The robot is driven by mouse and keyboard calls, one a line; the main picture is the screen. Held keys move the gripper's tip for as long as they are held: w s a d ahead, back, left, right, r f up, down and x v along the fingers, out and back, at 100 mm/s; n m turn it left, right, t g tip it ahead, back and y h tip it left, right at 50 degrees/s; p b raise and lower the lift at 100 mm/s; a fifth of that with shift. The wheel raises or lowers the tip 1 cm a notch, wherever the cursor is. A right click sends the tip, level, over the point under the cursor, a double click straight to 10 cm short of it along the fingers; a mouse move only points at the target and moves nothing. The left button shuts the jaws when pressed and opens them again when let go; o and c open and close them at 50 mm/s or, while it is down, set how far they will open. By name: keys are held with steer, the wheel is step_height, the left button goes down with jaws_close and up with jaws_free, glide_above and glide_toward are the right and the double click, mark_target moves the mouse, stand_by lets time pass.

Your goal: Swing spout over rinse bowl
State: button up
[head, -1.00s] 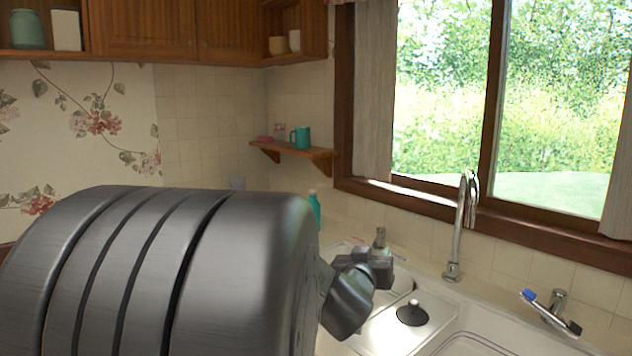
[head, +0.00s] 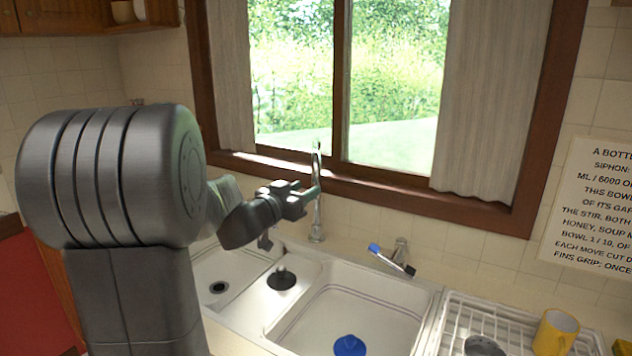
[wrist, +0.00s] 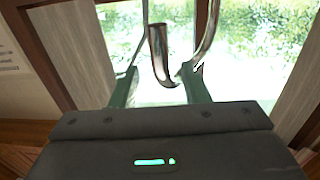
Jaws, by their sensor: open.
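The chrome spout (head: 317,165) is a tall gooseneck rising from the counter behind the sink, below the window. In the wrist view its downturned end (wrist: 160,55) hangs between my two green fingertips, with room on both sides. The rising part of its neck (wrist: 208,38) passes close to the right fingertip; I cannot tell whether they touch. My gripper (head: 311,191) is open at the spout's upper part. The sink has a left bowl (head: 205,267) with a dark drain and a larger bowl (head: 345,305) to the right. I cannot tell which is the rinse bowl.
A black-based plunger-like object (head: 282,280) stands between the bowls. A blue item (head: 349,346) lies in the larger bowl. A small tap with a blue-ended brush (head: 393,260) is right of the spout. A drying rack (head: 505,325) and yellow mug (head: 555,332) are at right.

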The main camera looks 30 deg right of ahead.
mark_target(313, 184)
steer(key=x, duration=0.6)
jaws_close()
